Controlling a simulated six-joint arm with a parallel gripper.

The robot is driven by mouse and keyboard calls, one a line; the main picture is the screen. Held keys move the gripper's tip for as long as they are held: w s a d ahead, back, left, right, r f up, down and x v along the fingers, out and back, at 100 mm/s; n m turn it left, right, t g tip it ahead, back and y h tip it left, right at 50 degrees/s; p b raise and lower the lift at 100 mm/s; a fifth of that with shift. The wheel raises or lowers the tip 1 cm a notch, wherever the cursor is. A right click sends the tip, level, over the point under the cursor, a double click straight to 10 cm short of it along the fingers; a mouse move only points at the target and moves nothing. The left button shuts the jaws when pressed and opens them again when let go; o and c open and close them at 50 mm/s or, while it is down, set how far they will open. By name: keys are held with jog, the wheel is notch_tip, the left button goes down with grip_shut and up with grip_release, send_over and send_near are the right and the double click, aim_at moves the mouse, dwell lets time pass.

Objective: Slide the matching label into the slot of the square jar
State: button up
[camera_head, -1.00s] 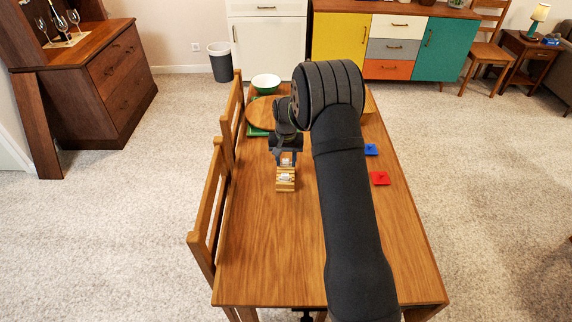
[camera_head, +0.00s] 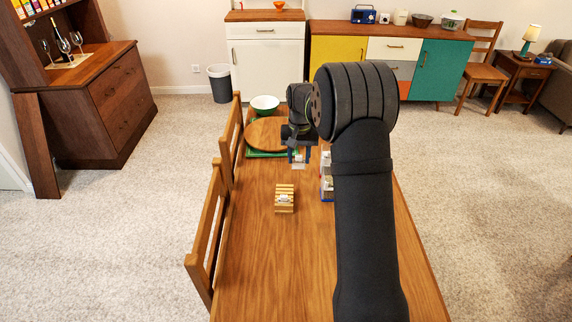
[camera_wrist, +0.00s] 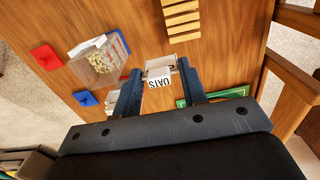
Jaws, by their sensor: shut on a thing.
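My gripper (camera_head: 299,158) is shut on a white label (camera_wrist: 159,76) held above the table. A clear jar (camera_wrist: 98,58) with pale flakes stands on the table, left of the label in the wrist view. Clear jars (camera_head: 326,176) also show in the head view, partly hidden behind my arm. I cannot make out a label slot. The slatted wooden rack (camera_head: 284,201) stands apart from the gripper, with a whitish piece in it.
A red square lid (camera_wrist: 45,57) and a blue one (camera_wrist: 86,98) lie beside the jar. Chairs (camera_head: 204,235) line the left edge. The near table is clear.

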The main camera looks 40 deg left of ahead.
jog(key=w+d+r, duration=0.4)
jog(key=w+d, duration=0.2)
jog(key=d, duration=0.4)
jog(key=shift+s+d+f, duration=0.1)
jog(key=shift+d+f, duration=0.05)
jog(key=shift+f, duration=1.25)
jog(key=shift+s+d+f, duration=0.1)
jog(key=shift+f, duration=1.25)
jog(key=shift+f, duration=1.25)
jog(key=o, duration=1)
jog(key=shift+o, duration=0.5)
jog(key=shift+o, duration=1.2)
jog(key=shift+r, duration=0.15)
